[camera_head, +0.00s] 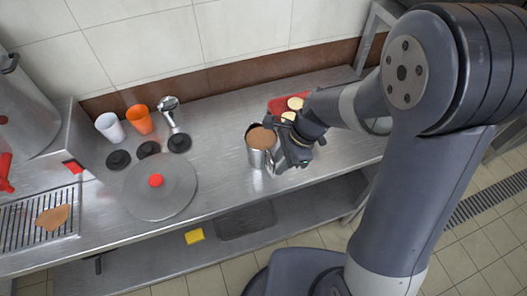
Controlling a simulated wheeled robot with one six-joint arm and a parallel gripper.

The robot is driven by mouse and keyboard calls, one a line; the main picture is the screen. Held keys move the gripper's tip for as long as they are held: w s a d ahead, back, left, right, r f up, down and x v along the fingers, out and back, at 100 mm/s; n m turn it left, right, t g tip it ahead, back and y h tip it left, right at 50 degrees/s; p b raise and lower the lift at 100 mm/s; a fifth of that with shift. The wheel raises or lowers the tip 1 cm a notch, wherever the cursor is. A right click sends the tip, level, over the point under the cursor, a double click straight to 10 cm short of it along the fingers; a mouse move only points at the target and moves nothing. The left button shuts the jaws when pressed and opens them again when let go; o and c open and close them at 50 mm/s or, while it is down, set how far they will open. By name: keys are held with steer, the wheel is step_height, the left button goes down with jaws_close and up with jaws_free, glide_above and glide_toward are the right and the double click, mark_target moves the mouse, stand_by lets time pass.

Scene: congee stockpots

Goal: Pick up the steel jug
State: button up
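The steel jug (257,157) stands upright on the steel counter (220,178), right of its middle, with something brown showing at its top. My gripper (284,156) is at the jug's right side, where a handle seems to be. The dark gripper body hides part of that side. I cannot tell whether the fingers touch the jug or close on it.
A round lid (180,194) with a red knob lies left of the jug. Behind it are several black discs (149,148), a white cup (110,128), an orange cup (139,120) and a metal tool (172,113). A red tray (280,104) is behind my gripper. A large pot (25,105) stands far left.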

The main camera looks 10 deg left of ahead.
mark_target(274, 177)
steer(key=shift+x, duration=1.9)
jaws_close()
